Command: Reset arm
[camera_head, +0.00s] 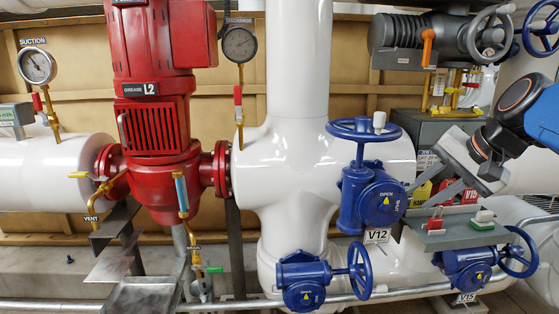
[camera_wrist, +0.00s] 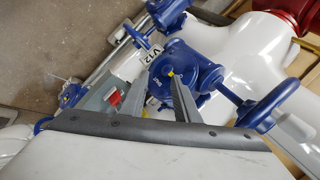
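My gripper (camera_head: 421,194) is at the right of the head view, pointing left and down. Its two fingers stand apart with nothing between them. They also show in the wrist view (camera_wrist: 157,82), with the blue V12 valve body (camera_wrist: 188,72) behind them. In the head view the V12 valve (camera_head: 374,195) is just left of the fingertips. I cannot tell whether the fingers touch anything. My arm comes in from the right edge.
A grey box (camera_head: 455,238) with a red switch (camera_head: 435,223) and a green-and-white switch (camera_head: 483,218) lies below the gripper. Blue valve V15 (camera_head: 466,268) is beneath it. A black actuator with a grey handwheel (camera_head: 490,35) is above. White pipes and a red pump (camera_head: 160,110) stand left.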

